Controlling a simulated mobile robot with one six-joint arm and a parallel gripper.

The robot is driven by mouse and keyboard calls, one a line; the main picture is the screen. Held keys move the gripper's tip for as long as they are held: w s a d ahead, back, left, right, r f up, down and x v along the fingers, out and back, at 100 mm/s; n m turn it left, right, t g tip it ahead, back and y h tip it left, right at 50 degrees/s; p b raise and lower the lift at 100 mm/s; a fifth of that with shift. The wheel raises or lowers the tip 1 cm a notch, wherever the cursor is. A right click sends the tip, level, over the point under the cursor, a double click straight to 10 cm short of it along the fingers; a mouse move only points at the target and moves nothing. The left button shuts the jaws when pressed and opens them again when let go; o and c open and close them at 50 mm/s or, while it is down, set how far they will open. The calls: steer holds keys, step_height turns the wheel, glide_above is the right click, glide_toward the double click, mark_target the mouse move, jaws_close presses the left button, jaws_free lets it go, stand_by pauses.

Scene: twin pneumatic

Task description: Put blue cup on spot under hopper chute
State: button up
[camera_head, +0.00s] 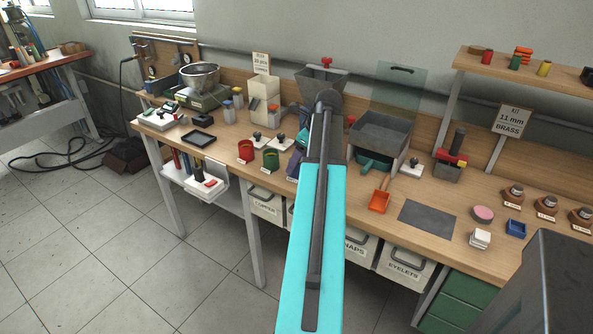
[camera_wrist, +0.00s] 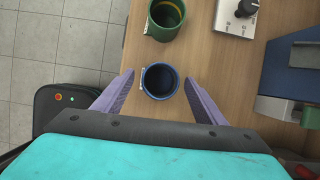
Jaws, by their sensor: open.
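The blue cup (camera_wrist: 160,81) stands upright near the table's front edge in the wrist view, with a small pale tag on its left side. My gripper (camera_wrist: 159,79) is open, with one purple finger on each side of the cup; gaps show between the cup and both fingers. In the head view my arm hides the cup. A grey hopper (camera_head: 320,83) with a red knob stands at the back of the bench, behind my arm. The spot under its chute is hidden there. Part of a blue machine (camera_wrist: 288,68) shows at the right in the wrist view.
A green cup (camera_wrist: 166,18) stands just beyond the blue cup, and a red cup (camera_head: 246,151) stands left of it. A knob box (camera_wrist: 238,15) is at upper right in the wrist view. A grey bin (camera_head: 383,132) and orange scoop (camera_head: 378,201) lie right of my arm.

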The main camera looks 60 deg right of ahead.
steer(key=shift+x, duration=0.9)
steer(key=shift+c, duration=0.2)
steer(key=c, duration=1.2)
steer(key=shift+c, duration=0.2)
steer(key=shift+r, duration=0.15)
steer(key=shift+r, duration=1.4)
steer(key=shift+s+r+b, duration=0.1)
steer(key=shift+r+b, duration=0.15)
steer(key=shift+b, duration=0.05)
steer(key=s+a+r+b, duration=0.1)
steer(key=s+a, duration=0.8)
steer(key=s, duration=0.3)
steer(key=shift+s+a+r+b, duration=0.2)
steer(key=shift+s+b, duration=0.1)
steer(key=shift+s, duration=0.1)
